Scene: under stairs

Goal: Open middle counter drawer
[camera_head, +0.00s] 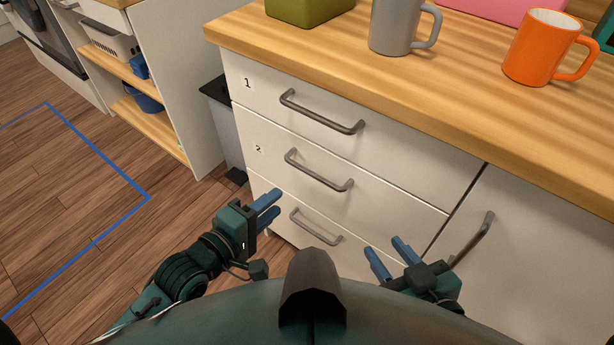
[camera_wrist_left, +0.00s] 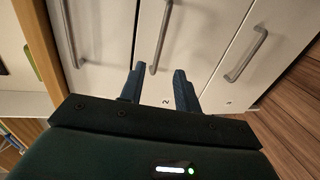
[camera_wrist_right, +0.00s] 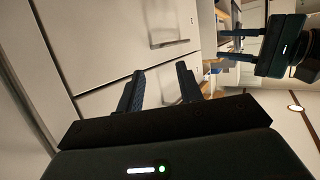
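The middle drawer (camera_head: 275,152), marked 2, is closed flush in the white counter. Its grey bar handle (camera_head: 318,171) also shows in the left wrist view (camera_wrist_left: 161,38), lined up between my fingers. My left gripper (camera_head: 274,203) is open and empty, left of and below that handle and apart from it, near the bottom drawer's handle (camera_head: 316,227). My right gripper (camera_head: 386,250) is open and empty, lower right of the drawers, in front of the cabinet front.
The top drawer (camera_head: 300,95), marked 1, and the bottom drawer are closed. A cabinet door with its own handle (camera_head: 473,240) is at right. A grey mug (camera_head: 394,27) and an orange mug (camera_head: 540,48) stand on the wooden countertop (camera_head: 450,90). Floor at left is clear.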

